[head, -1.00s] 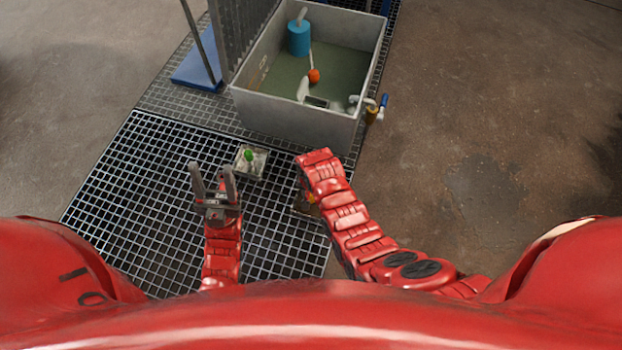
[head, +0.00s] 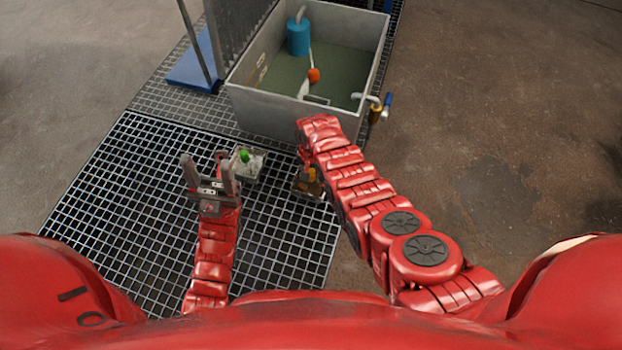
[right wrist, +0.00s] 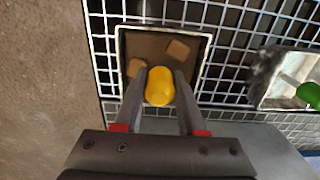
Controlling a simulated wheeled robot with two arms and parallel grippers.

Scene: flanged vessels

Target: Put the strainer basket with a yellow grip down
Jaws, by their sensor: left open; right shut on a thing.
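The strainer basket with a yellow grip (right wrist: 122,45) is a square, light-rimmed box with a brown inside and a few tan pieces in it. Its yellow grip (right wrist: 160,86) stands between the fingers of my right gripper (right wrist: 161,80), which is shut on it. In the head view the basket (head: 308,190) shows partly, beside my right arm, over the grating; I cannot tell whether it touches the grating. My left gripper (head: 209,172) is open and empty, its fingers pointing up the picture, left of a second basket with a green grip (head: 250,163).
The dark floor grating (head: 120,190) lies under both baskets. A grey tank (head: 265,112) with greenish water, a blue cylinder (head: 298,38) and an orange float (head: 314,75) stands behind. A brass valve with a blue handle (head: 377,112) juts from its right side. Bare floor lies right.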

